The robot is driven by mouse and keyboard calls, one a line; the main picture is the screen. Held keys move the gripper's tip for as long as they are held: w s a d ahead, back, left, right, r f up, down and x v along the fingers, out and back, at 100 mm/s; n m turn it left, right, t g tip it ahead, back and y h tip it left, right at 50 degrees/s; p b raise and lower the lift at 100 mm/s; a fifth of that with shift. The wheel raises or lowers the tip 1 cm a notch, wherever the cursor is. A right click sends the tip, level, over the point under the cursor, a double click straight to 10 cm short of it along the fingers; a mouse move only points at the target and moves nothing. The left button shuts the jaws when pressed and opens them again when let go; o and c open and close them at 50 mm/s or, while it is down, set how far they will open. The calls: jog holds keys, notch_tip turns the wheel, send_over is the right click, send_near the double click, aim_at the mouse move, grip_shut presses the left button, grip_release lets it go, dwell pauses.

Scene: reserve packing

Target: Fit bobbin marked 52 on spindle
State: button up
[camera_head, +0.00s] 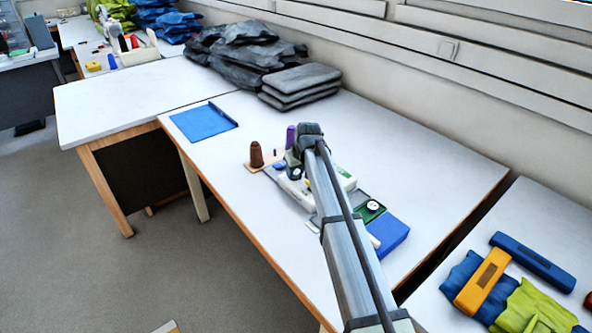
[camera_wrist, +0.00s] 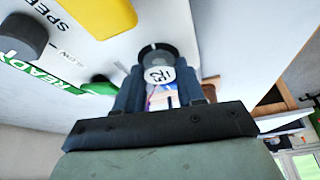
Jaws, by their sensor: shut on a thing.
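My gripper (camera_wrist: 160,92) is shut on a dark round bobbin (camera_wrist: 155,54) with a white label in the wrist view. The label reads 52, turned sideways. The bobbin sits between both fingers, close to the white machine panel; I cannot tell whether it touches anything. I cannot make out the spindle in either view.
The panel has a dark knob (camera_wrist: 22,36), a yellow part (camera_wrist: 103,15) and a green READY strip (camera_wrist: 45,78). A brown thread cone (camera_head: 256,155) and purple spool (camera_head: 290,137) stand nearby. The table's far right is clear.

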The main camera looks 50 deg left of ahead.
jog(key=shift+f, duration=0.1)
dwell(0.3)
jog(key=o, duration=1.1)
jog(key=shift+o, duration=0.4)
jog(key=o, duration=0.3)
jog(key=shift+r, duration=3.9)
